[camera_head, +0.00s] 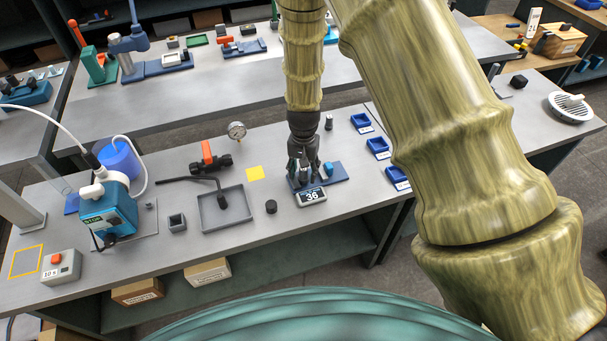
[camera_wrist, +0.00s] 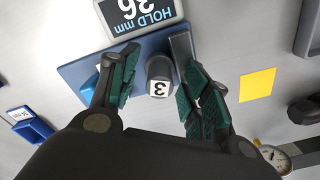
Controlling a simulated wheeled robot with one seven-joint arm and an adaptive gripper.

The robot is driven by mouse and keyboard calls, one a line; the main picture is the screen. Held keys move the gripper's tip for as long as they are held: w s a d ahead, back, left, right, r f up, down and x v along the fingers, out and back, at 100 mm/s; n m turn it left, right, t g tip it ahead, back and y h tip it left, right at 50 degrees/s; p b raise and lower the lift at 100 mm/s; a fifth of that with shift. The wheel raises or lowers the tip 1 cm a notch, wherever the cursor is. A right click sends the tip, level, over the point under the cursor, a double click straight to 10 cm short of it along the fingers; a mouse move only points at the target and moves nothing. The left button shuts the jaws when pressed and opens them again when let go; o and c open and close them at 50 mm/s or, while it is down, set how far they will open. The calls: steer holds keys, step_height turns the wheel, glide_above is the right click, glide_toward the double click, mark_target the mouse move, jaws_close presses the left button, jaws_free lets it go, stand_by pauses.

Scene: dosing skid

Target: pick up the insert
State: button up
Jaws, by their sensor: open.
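A dark grey, round-topped piece (camera_wrist: 160,72) with a white tag marked 3 stands on a blue base plate (camera_wrist: 75,75) in the wrist view. It appears to be the insert, though no label names it. My gripper (camera_wrist: 158,88) is open, with one green-padded finger on each side of this piece. No contact shows. In the head view my gripper (camera_head: 304,172) points down over the blue plate (camera_head: 335,176) and hides the piece. A display reading 36 (camera_head: 311,196) sits at the plate's front edge.
A blue knob (camera_head: 328,168) and a grey upright block (camera_wrist: 181,45) stand close to my fingers on the plate. Blue bins (camera_head: 378,147) stand to the right.

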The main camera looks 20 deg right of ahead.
jaws_close()
steer(key=shift+r, duration=0.1)
